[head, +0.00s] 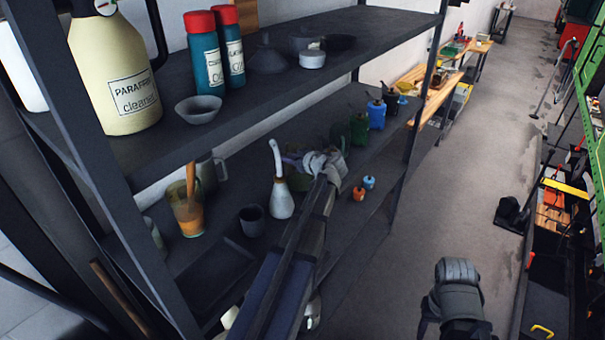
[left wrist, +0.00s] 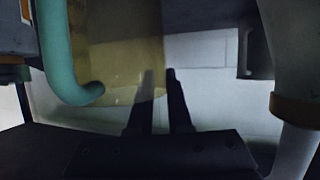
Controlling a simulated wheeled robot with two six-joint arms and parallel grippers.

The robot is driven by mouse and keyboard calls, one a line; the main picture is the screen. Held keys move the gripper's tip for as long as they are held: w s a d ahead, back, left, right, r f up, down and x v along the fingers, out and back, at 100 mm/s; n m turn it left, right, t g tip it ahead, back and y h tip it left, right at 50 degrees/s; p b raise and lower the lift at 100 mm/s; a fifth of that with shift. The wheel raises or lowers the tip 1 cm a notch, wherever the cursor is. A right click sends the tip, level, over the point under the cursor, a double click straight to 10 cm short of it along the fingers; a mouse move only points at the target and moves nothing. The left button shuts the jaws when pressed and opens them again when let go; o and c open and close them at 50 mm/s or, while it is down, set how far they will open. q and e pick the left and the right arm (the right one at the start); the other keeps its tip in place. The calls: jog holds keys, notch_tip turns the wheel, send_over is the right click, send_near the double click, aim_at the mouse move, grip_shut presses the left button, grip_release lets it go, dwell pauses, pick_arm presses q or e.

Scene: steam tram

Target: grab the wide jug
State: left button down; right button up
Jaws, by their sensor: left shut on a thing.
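A wide translucent yellowish jug (left wrist: 115,45) with a teal handle (left wrist: 62,50) fills the upper left of the left wrist view. My left gripper (left wrist: 161,75) is shut, with one narrow finger on each side of the jug's right edge.
The lower shelf (head: 225,262) holds a glass with orange contents (head: 188,215), a white curved-neck bottle (head: 282,200), a dark cup (head: 252,220) and small coloured cans. The upper shelf (head: 260,85) is above, with a large cleaner bottle (head: 115,75).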

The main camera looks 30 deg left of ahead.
dwell(0.3)
notch_tip(320, 180, up, 10)
jog(key=p, duration=1)
jog(key=shift+s, duration=0.1)
